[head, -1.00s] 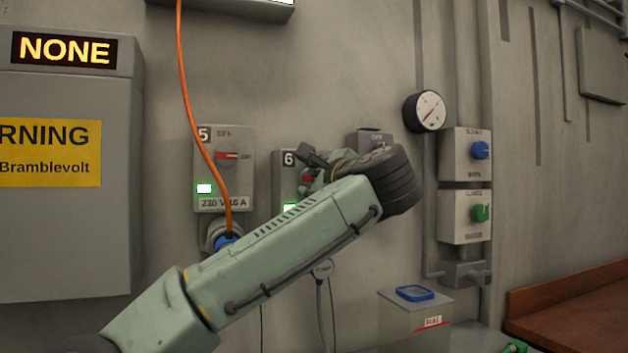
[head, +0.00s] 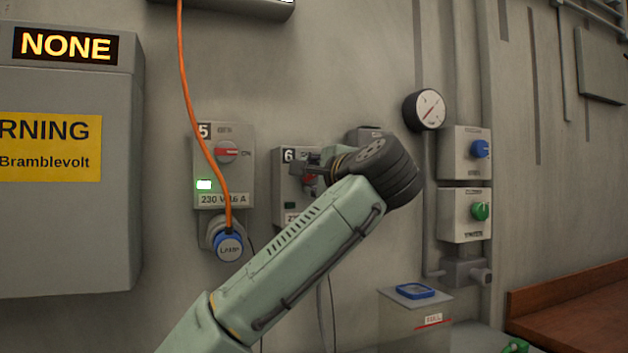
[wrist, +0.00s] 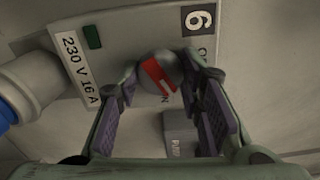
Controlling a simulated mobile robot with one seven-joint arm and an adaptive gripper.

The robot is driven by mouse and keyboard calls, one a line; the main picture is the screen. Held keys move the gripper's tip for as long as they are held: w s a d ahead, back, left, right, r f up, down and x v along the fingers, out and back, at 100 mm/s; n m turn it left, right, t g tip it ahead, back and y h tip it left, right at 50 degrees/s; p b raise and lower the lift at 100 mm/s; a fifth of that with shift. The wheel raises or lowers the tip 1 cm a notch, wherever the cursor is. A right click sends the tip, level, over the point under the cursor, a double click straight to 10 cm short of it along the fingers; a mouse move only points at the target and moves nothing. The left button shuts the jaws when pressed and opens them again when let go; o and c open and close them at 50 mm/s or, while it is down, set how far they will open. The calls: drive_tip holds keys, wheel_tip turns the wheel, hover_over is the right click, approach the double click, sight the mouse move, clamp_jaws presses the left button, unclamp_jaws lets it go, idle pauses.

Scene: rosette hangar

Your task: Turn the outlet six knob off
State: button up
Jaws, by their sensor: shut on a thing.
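The outlet six box (head: 283,183) is on the wall in the head view, partly behind my arm. My gripper (head: 312,165) is at its front. In the wrist view my gripper (wrist: 160,82) has one finger on each side of the round grey outlet six knob (wrist: 148,60) and is shut on it. The knob's red pointer bar lies diagonally, between the partly hidden OFF and ON marks. The box's lamp (wrist: 92,36) is dark green, unlit. The fingers cover part of the lettering.
Outlet five (head: 240,170), left of it, has a lit green lamp and a blue plug (head: 229,246) on an orange cable. A gauge (head: 430,109) and boxes with a blue knob (head: 480,149) and a green knob (head: 480,211) are to the right.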

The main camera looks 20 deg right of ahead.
drive_tip(key=n, duration=0.6)
drive_tip(key=shift+d+f+b, duration=0.1)
drive_tip(key=shift+b, duration=0.25)
drive_tip(key=n, duration=0.6)
drive_tip(key=shift+n, duration=0.3)
drive_tip(key=o, duration=1.2)
drive_tip(key=shift+r, duration=0.2)
drive_tip(key=shift+c, duration=0.2)
drive_tip(key=s, duration=1.2)
